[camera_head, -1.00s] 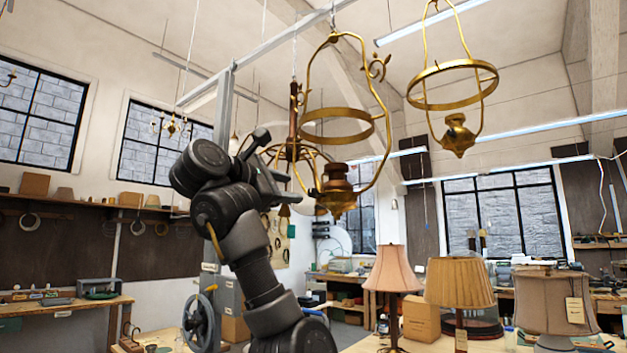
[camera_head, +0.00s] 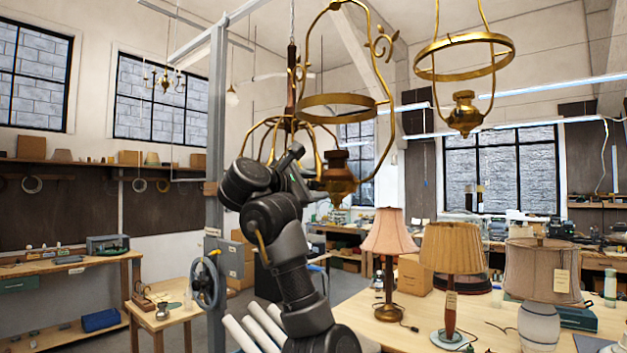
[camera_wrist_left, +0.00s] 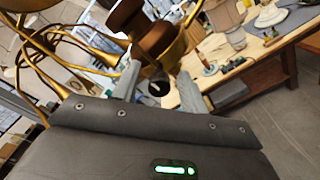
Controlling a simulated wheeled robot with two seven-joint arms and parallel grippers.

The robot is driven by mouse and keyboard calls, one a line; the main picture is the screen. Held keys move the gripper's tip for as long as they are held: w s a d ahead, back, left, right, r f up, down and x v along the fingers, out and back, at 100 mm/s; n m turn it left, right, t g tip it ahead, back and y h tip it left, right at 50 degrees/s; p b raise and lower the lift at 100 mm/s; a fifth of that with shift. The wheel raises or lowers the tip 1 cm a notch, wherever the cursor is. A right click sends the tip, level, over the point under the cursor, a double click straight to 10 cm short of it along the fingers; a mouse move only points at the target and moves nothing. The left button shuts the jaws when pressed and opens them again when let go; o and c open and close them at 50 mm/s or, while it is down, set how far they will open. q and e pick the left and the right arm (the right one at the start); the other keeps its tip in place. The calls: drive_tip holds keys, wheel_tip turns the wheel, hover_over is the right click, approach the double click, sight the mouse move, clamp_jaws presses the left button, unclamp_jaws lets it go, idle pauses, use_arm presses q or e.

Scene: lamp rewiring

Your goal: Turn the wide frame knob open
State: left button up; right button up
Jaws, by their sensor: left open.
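The wide brass hanging frame (camera_head: 388,108), with a ring and leafy scrolls, hangs in the middle of the head view. Its brown and brass burner body (camera_head: 338,178) sits at its bottom and fills the upper middle of the left wrist view (camera_wrist_left: 158,38). My left gripper (camera_head: 310,178) is beside that body, on its left in the head view. In the wrist view its fingers (camera_wrist_left: 157,86) are apart and point at the body. A small dark round part shows between them; I cannot tell whether it is the knob or whether they touch. My right gripper is not in view.
A second brass frame (camera_head: 467,112) hangs to the right. A curved-arm chandelier (camera_head: 262,130) hangs close behind my left wrist. A grey post (camera_head: 216,120) stands left of my arm. Shaded lamps (camera_head: 452,250) stand on the table below right.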

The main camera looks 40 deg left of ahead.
use_arm(q)
drive_tip(key=shift+a, duration=0.1)
drive_tip(key=shift+c, duration=0.5)
clamp_jaws()
drive_tip(key=shift+f+m+b, duration=0.2)
drive_tip(key=shift+m+b, duration=0.4)
drive_tip(key=shift+b, duration=0.4)
drive_tip(key=m+b, duration=1.1)
drive_tip(key=m, duration=0.1)
drive_tip(key=m+b, duration=0.2)
drive_tip(key=m, duration=0.2)
drive_tip(key=shift+r+b, duration=0.1)
drive_tip(key=shift+b, duration=0.25)
drive_tip(key=shift+m, duration=0.5)
